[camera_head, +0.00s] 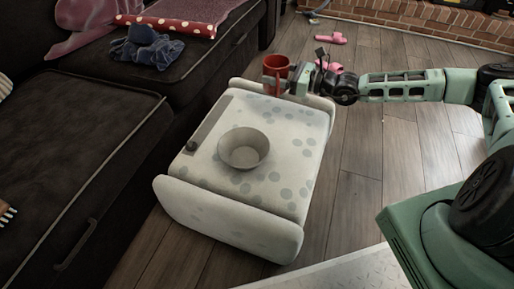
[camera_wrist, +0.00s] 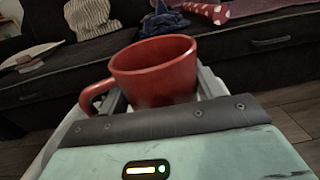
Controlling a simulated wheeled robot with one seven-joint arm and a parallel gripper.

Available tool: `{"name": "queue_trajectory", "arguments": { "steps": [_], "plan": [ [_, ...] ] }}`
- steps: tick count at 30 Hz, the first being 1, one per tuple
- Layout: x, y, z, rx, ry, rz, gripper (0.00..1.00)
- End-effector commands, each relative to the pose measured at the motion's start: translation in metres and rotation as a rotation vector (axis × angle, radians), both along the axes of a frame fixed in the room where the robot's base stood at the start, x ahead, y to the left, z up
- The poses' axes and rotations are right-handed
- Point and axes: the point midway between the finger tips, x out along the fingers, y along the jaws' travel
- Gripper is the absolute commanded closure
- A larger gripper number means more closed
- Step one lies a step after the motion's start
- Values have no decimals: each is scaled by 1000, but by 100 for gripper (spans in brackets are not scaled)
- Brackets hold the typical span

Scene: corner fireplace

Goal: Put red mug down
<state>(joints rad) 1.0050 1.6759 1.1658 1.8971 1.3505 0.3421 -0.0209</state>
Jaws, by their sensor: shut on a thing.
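The red mug (camera_head: 276,70) is upright at the far end of the white spotted ottoman (camera_head: 250,185) in the head view. My gripper (camera_head: 291,80) reaches in from the right and is shut on the mug. In the wrist view the red mug (camera_wrist: 155,72) fills the middle, its handle to the left and its opening upward. The gripper's fingers (camera_wrist: 160,100) lie at the mug's sides, partly hidden by the mug and the gripper body. I cannot tell whether the mug's base touches the ottoman.
A grey bowl (camera_head: 244,149) sits mid-ottoman, beside a grey strip (camera_head: 209,122) with a dark knob. A dark sofa (camera_head: 70,150) stands left, with a blue cloth (camera_head: 147,48) and red dotted roll (camera_head: 168,25). Pink slippers (camera_head: 330,38) lie on the wooden floor behind.

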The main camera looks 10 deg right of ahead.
Motion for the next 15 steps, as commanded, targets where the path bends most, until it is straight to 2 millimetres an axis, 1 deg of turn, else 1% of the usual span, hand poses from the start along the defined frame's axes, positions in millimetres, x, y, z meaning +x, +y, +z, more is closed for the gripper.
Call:
{"name": "queue_trajectory", "arguments": {
  "steps": [1,5,8,11,15],
  "plan": [
    [4,5,-11,2,-1,1,66],
    [9,12,-15,3,-1,0,66],
    [11,14,-22,4,0,0,66],
    [11,14,-37,4,0,-1,66],
    [11,13,-65,3,-1,0,66]
  ]
}}
